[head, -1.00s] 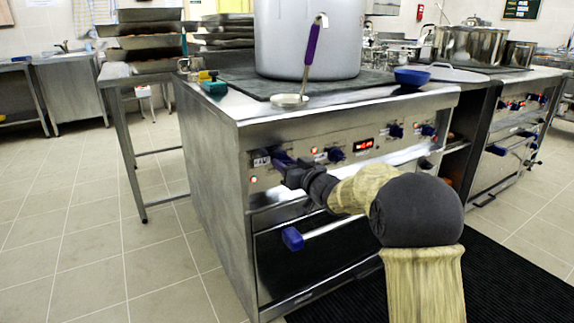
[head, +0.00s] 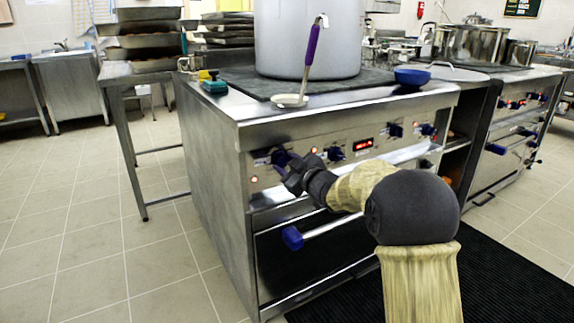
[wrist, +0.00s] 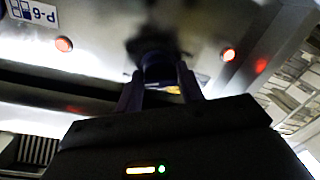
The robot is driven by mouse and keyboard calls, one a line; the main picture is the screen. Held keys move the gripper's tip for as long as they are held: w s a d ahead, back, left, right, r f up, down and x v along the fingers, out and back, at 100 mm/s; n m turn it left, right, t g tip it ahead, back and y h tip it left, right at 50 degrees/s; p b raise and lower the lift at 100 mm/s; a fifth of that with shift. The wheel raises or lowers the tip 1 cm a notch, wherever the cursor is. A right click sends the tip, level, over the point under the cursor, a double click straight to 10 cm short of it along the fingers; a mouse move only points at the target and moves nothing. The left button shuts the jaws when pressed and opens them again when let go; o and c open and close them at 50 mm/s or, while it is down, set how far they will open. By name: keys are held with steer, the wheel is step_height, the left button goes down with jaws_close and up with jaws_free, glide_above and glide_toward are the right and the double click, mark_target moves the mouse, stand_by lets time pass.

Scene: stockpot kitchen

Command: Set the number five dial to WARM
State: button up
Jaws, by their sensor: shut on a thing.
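The stove front panel (head: 345,151) carries a row of dark blue dials. My gripper (head: 285,163) is at the leftmost dial (head: 280,157), and its fingers mostly cover that dial in the head view. In the wrist view, the two fingers of my gripper (wrist: 161,88) are closed around the sides of a dark dial (wrist: 158,66). The dial's pointer and its markings are too dark and blurred to read. A label (wrist: 34,12) with "P-6" and a lit red lamp (wrist: 64,44) are left of it. I cannot read a number five or WARM anywhere.
A blue-ended oven door handle (head: 292,238) sticks out below my gripper. Open tiled floor (head: 90,240) lies to the left.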

steer(key=shift+d+n+b, duration=0.1)
steer(key=shift+n+b, duration=0.2)
steer(key=shift+n, duration=1.1)
steer(key=o, duration=1)
steer(key=shift+c, duration=0.2)
steer(key=p+v, duration=0.5)
steer(key=v, duration=1.2)
steer(key=shift+s, duration=0.25)
